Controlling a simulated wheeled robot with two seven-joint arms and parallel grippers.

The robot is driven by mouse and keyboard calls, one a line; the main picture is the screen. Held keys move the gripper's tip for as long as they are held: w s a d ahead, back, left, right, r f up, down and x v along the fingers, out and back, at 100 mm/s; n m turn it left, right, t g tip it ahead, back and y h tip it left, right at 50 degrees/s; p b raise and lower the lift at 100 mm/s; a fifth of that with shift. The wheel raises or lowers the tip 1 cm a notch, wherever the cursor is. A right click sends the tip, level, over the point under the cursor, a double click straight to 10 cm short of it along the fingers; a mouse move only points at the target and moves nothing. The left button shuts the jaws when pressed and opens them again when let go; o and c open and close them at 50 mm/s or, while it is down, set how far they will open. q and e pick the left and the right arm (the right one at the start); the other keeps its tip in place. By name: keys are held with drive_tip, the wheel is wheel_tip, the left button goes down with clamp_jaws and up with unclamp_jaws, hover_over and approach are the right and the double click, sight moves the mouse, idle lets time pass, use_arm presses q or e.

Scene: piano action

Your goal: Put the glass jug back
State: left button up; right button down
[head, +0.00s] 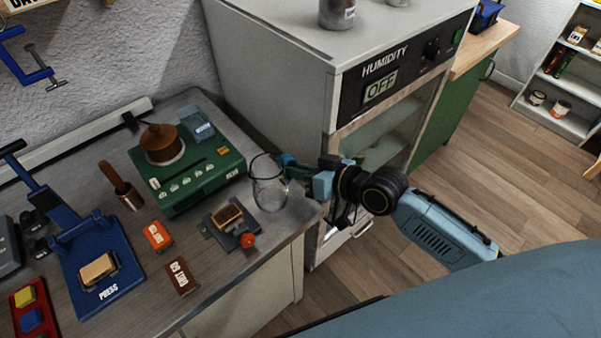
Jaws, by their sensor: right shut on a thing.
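The clear glass jug (269,190) is upright at the right end of the grey workbench (215,112), just right of the green glue unit (190,179). My right gripper (286,168) reaches in from the right and is shut on the jug at its right side. The jug partly hides the fingertips. I cannot tell whether the jug's base touches the bench. My left gripper is out of view.
A brown pot (162,142) and a small blue container (197,125) sit on the glue unit. A small block on a dark plate (231,224) with a red knob lies in front of the jug. The humidity cabinet (283,62) stands close behind. A blue press (97,268) is at left.

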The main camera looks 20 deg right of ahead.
drive_tip(key=shift+f, duration=0.15)
drive_tip(key=shift+f, duration=0.15)
drive_tip(key=c, duration=1.5)
unclamp_jaws()
drive_tip(key=shift+f, duration=0.1)
drive_tip(key=shift+o, duration=0.2)
drive_tip(key=v, duration=1.2)
drive_tip(key=shift+p, duration=0.35)
